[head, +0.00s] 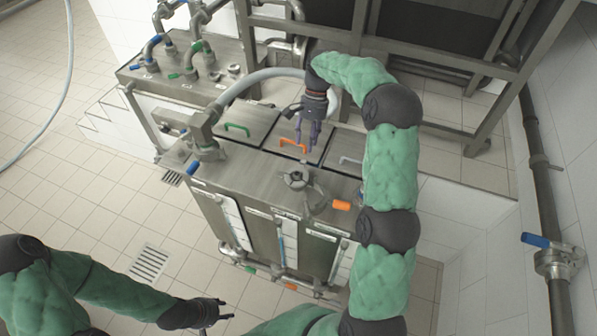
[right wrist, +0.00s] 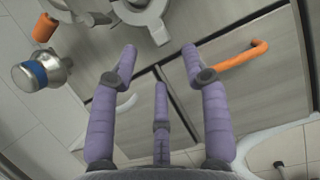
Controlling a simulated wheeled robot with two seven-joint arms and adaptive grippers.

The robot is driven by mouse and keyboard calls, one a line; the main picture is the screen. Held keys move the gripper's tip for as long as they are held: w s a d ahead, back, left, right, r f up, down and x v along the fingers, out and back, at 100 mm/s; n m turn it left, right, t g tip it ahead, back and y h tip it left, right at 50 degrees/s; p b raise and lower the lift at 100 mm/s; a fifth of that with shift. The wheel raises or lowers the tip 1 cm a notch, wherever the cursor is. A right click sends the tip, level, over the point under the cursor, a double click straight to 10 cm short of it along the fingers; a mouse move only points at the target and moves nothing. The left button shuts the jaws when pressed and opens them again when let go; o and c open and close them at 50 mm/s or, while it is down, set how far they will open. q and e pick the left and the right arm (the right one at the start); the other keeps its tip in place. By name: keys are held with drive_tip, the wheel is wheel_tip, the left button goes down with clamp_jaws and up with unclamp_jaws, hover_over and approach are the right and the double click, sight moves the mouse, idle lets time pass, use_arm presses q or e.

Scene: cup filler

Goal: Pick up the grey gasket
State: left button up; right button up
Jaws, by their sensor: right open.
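A pale grey ring-shaped piece (right wrist: 138,12) shows at the top edge of the right wrist view, cut off by the frame; I cannot tell whether it is the grey gasket. In the head view a round metal fitting (head: 295,180) stands on the tank top in that area. My right gripper (head: 307,143) hangs fingers down above the tank lids, behind that fitting. In the right wrist view its purple fingers (right wrist: 160,62) are spread and empty. My left gripper (head: 220,315) is low at the bottom of the head view, its dark fingers apart and empty, away from the tank.
The steel tank (head: 240,180) has lids with a green handle (head: 237,128), an orange handle (head: 293,146) and a grey handle (head: 350,159). A pipe with a hose (head: 205,145) stands at the left. A metal frame (head: 400,50) rises behind.

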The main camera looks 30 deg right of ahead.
sight(304, 160)
drive_tip(key=shift+b+x, duration=1.1)
drive_tip(key=shift+x, duration=1.65)
drive_tip(key=shift+a, duration=0.1)
drive_tip(key=c, duration=0.9)
